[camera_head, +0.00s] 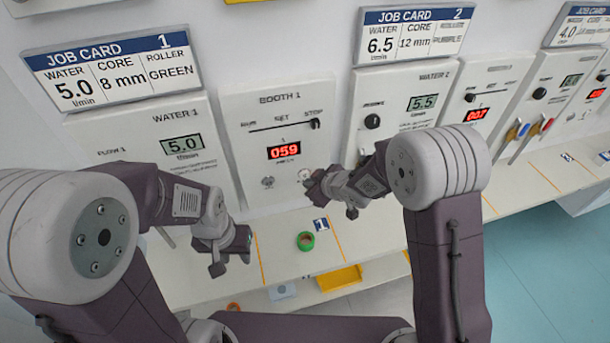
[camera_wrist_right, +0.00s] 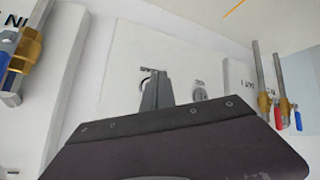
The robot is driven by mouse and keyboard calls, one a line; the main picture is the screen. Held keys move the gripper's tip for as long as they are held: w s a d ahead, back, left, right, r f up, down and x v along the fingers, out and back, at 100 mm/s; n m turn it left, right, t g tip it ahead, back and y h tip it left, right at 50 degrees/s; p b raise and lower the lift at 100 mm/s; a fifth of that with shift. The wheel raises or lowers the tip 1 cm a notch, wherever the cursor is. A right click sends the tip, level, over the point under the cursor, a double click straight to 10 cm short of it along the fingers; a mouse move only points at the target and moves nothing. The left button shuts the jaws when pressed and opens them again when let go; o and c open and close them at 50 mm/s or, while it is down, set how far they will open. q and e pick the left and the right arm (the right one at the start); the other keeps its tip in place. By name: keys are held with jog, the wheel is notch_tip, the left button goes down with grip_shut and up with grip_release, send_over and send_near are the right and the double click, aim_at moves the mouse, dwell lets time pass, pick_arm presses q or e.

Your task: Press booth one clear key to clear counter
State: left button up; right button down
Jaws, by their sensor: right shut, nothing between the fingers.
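The booth 1 panel (camera_head: 258,107) stands upright on the wall, with a red display (camera_head: 284,150) reading 059. Two small round keys sit low on it. The left key (camera_head: 267,182) is uncovered and also shows in the right wrist view (camera_wrist_right: 200,94). The right key (camera_head: 304,175) is partly hidden by my right gripper (camera_head: 312,184). In the right wrist view the shut, empty fingers (camera_wrist_right: 157,88) overlap this key; I cannot tell whether they touch it. The key labels are too small to read. My left gripper (camera_head: 230,264) hangs low, left of the panel, its opening unclear.
The water 1 panel (camera_head: 150,135) is left of booth 1, and the water 2 panel (camera_head: 400,105) is right. A yellow tray (camera_head: 340,278) sits lower.

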dwell(0.4)
jog(key=shift+w+a+p, duration=0.15)
jog(key=shift+w+p, duration=0.15)
jog(key=shift+w, duration=0.15)
jog(key=shift+w+a+p, duration=0.1)
jog(key=shift+w+p, duration=0.25)
dwell(0.5)
jog(key=shift+s, duration=0.15)
jog(key=shift+s+d+b, duration=0.25)
jog(key=shift+s+b, duration=0.2)
jog(key=shift+s, duration=0.2)
